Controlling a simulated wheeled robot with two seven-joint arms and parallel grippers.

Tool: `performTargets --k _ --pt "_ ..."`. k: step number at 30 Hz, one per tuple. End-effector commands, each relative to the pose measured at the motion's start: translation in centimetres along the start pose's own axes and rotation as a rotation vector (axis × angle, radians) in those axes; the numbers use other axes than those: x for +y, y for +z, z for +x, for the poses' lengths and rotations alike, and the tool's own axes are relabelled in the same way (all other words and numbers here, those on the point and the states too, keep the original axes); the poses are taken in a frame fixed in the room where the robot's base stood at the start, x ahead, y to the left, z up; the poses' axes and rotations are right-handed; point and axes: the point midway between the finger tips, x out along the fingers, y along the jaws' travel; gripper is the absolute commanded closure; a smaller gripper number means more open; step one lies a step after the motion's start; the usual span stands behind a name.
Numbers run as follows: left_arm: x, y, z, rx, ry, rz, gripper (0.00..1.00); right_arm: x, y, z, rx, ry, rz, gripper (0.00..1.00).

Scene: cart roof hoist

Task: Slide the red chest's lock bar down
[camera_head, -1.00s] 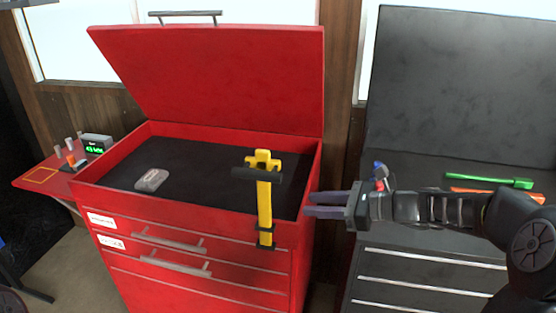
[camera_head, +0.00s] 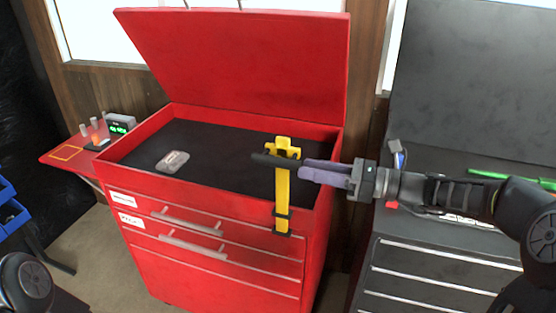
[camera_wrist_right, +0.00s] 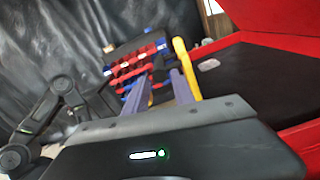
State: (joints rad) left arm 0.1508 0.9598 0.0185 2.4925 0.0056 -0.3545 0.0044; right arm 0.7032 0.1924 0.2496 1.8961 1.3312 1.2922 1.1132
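The red chest (camera_head: 215,265) stands with its lid (camera_head: 250,60) raised. Its yellow lock bar (camera_head: 282,205) is upright at the front right, running through black brackets on the front face. The bar has a black cross handle (camera_head: 268,160) near its top. My right gripper (camera_head: 302,169) has its purple fingertips at the right of the handle, close to it. In the right wrist view its fingers (camera_wrist_right: 160,84) are apart, with the yellow bar (camera_wrist_right: 186,68) beside the right finger. Whether they touch the handle is unclear. My left gripper is out of view.
A grey device (camera_head: 174,161) lies in the chest's open top. A red side shelf (camera_head: 66,153) with a green display (camera_head: 119,123) is at the left. A dark cabinet (camera_head: 440,270) stands right of the chest, with a green tool (camera_head: 490,174) on it.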

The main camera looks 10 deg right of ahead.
Motion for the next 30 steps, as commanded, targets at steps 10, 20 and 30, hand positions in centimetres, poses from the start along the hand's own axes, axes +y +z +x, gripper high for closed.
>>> performTargets --k 10,20,30 --pt "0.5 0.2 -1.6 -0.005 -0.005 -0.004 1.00 0.1 0.2 6.6 0.000 0.003 0.002 0.70" --pt "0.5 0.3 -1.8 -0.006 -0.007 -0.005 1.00 0.0 0.0 8.3 0.001 0.000 0.000 0.70" --pt "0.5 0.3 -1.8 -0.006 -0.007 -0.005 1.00 0.0 0.0 8.2 0.001 -0.001 0.000 0.85"
